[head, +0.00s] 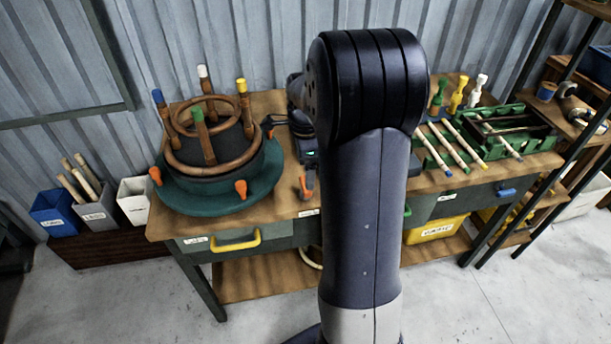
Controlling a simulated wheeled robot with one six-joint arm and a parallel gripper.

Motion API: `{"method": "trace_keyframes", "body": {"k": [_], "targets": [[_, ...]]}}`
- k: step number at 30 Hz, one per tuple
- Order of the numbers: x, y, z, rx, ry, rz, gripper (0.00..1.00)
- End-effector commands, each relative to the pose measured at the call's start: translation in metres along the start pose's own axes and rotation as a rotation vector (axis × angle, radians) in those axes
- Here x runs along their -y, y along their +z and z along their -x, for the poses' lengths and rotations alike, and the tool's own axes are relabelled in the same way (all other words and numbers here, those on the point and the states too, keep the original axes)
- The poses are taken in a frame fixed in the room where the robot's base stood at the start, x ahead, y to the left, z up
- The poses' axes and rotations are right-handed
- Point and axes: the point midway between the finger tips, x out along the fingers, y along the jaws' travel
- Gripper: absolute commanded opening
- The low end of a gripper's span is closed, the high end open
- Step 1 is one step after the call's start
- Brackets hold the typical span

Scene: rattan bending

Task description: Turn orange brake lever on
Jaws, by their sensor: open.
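A small lever with an orange top (308,181) stands at the front of the wooden bench, just right of the round green turntable (176,203). It looks upright; I cannot tell its setting. The turntable carries a dark drum with bent rattan rings and posts, and has several orange grips (240,187) around its rim. My gripper (277,123) is behind the lever, near the turntable's right edge. It is open, with nothing seen between its fingers, and is apart from the lever. My own arm hides part of the gripper and the bench middle.
A drawer with a yellow handle (236,241) is at the front left. Bins (54,215) stand left; a dark shelf is right. Floor in front is clear.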

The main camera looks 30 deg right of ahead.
Motion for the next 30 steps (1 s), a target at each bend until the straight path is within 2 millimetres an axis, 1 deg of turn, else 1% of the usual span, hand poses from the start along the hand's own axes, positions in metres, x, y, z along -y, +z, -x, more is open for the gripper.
{"method": "trace_keyframes", "body": {"k": [1, 6, 9, 12, 23, 26, 30], "targets": [[0.001, 0.000, 0.013, 0.000, -0.005, 0.000, 0.85], [0.001, 0.000, 0.040, 0.000, -0.004, 0.000, 0.85], [0.001, 0.000, 0.049, 0.000, -0.002, 0.000, 0.85], [0.000, 0.000, 0.053, 0.000, 0.000, 0.000, 0.85], [0.000, 0.000, 0.052, 0.000, 0.001, 0.000, 0.85], [0.000, 0.000, 0.046, 0.000, 0.001, 0.000, 0.85], [-0.001, 0.000, 0.026, 0.000, 0.004, 0.000, 0.85]]}}
